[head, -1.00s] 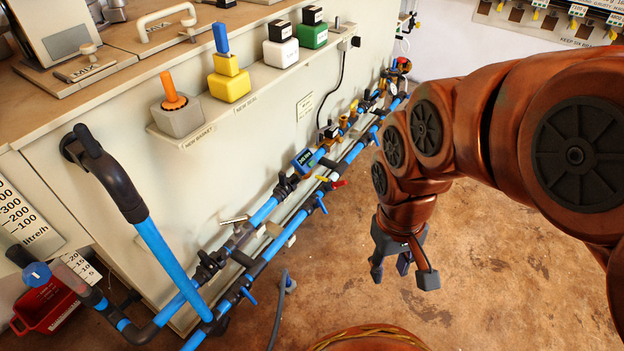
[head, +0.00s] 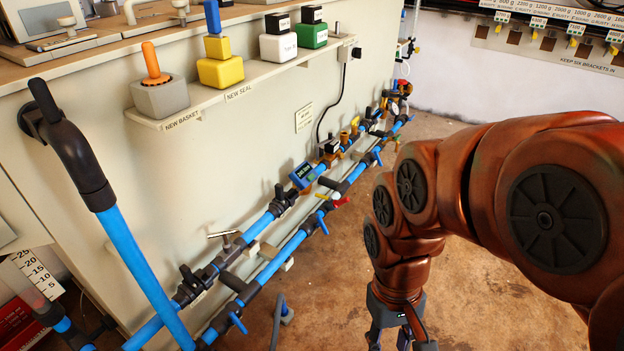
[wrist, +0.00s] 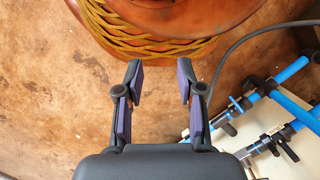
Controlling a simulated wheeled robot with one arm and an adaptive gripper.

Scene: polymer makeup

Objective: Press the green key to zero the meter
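The meter (head: 302,174) is a small blue-framed box with a lit display, mounted on the upper blue pipe in the head view. A small green patch, which looks like the green key (head: 311,178), shows at its lower right; it is too small to make out clearly. My gripper (wrist: 160,78) is open and empty in the wrist view, its two purple-padded fingers apart and pointing at the floor near my base. In the head view my gripper (head: 389,338) hangs at the bottom edge, right of the meter and apart from it; its fingertips are cut off.
Blue pipes (head: 270,267) with several valves and levers run along the cream cabinet (head: 225,140). A shelf (head: 240,90) above holds several coloured blocks. A grey hose (head: 277,318) rises from the floor. The brown floor (head: 470,255) around my arm is clear.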

